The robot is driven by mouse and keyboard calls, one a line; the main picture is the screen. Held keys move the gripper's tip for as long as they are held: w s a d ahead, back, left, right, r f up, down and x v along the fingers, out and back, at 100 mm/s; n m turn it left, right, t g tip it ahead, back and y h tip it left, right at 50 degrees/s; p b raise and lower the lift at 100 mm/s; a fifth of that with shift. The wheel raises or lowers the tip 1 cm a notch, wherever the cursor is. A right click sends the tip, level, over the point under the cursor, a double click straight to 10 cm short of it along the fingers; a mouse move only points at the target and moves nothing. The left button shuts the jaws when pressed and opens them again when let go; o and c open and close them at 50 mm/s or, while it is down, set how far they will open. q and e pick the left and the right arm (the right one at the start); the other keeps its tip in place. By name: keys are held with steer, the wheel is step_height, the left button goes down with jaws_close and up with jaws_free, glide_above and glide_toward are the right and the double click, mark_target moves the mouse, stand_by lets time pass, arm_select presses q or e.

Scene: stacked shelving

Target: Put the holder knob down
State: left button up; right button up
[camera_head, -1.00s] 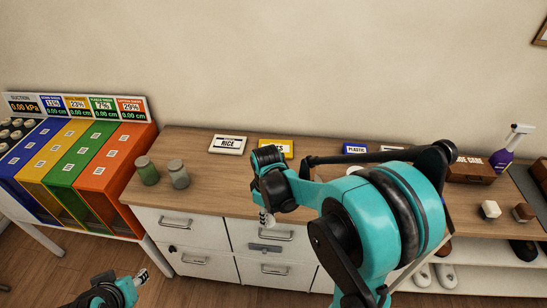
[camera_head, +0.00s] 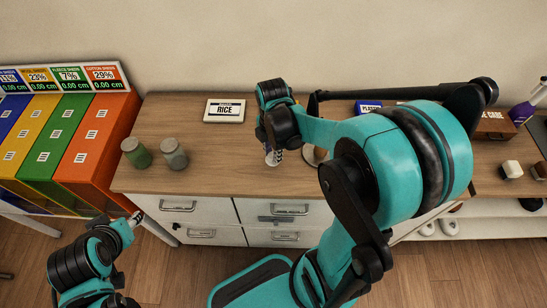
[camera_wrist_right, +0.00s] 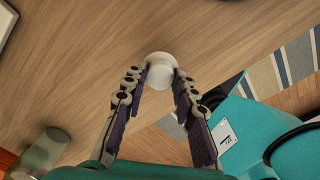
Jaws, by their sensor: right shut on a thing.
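The holder knob (camera_wrist_right: 160,66) is a small white round piece between the fingertips of my right gripper in the right wrist view. My right gripper (camera_head: 273,156) is shut on it, over the wooden counter top (camera_head: 215,150) in the head view. The arm and fingers mostly hide the knob in the head view, and I cannot tell whether it touches the wood. My left gripper (camera_head: 136,219) is low at the left, in front of the drawers and away from the knob; its finger opening is unclear.
Two jars, one green (camera_head: 136,153) and one grey (camera_head: 173,153), stand left of my right gripper. Coloured bins (camera_head: 95,140) are at far left. A brown box (camera_head: 493,126) is at right. Counter between jars and gripper is clear.

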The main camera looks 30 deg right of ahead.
mark_target(272, 155)
step_height(272, 155, down, 4)
steer(key=shift+r+b, duration=0.1)
steer(key=shift+b, duration=0.65)
steer(key=shift+r, duration=0.1)
steer(key=o, duration=0.7)
steer(key=shift+f, duration=0.2)
steer(key=shift+c, duration=0.2)
steer(key=o, duration=0.4)
steer(key=shift+r, duration=0.15)
